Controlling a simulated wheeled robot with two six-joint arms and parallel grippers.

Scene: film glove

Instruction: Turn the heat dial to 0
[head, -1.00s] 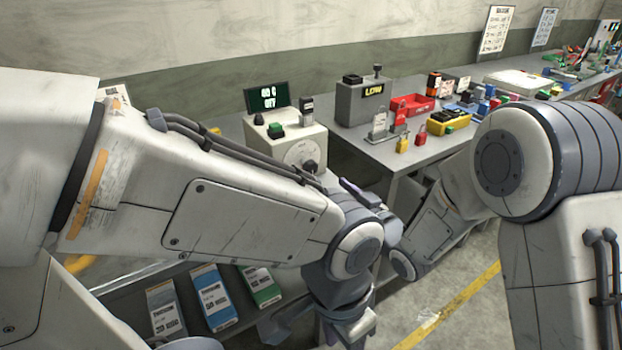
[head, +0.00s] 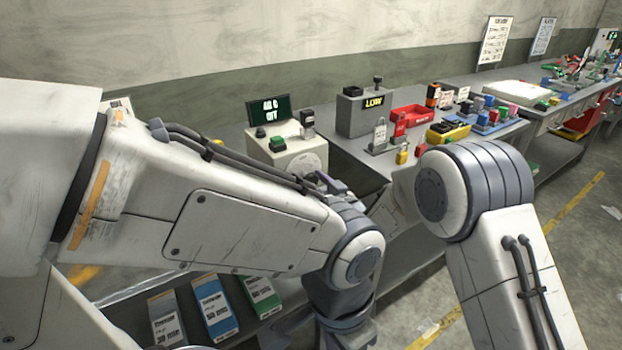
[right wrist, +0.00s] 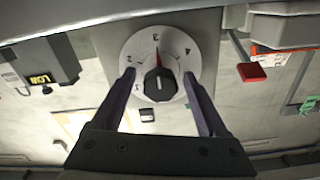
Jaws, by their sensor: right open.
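The heat dial (right wrist: 159,64) is a white round face with numbers on the pale heater box (head: 285,153). In the right wrist view its black knob (right wrist: 160,84) stands in the middle, with a red mark pointing close to the 3. In the head view only part of the dial face shows, and my arm hides the knob. My right gripper (right wrist: 158,74) is open, with one dark finger on each side of the knob and gaps between; in the head view its purple fingers (head: 333,183) show partly behind my left arm. My left gripper is out of view below.
A grey box with a LOW sign (head: 364,112), a red tray (head: 411,116) and padlocks stand to the right. Bags (head: 213,306) lie on the lower shelf.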

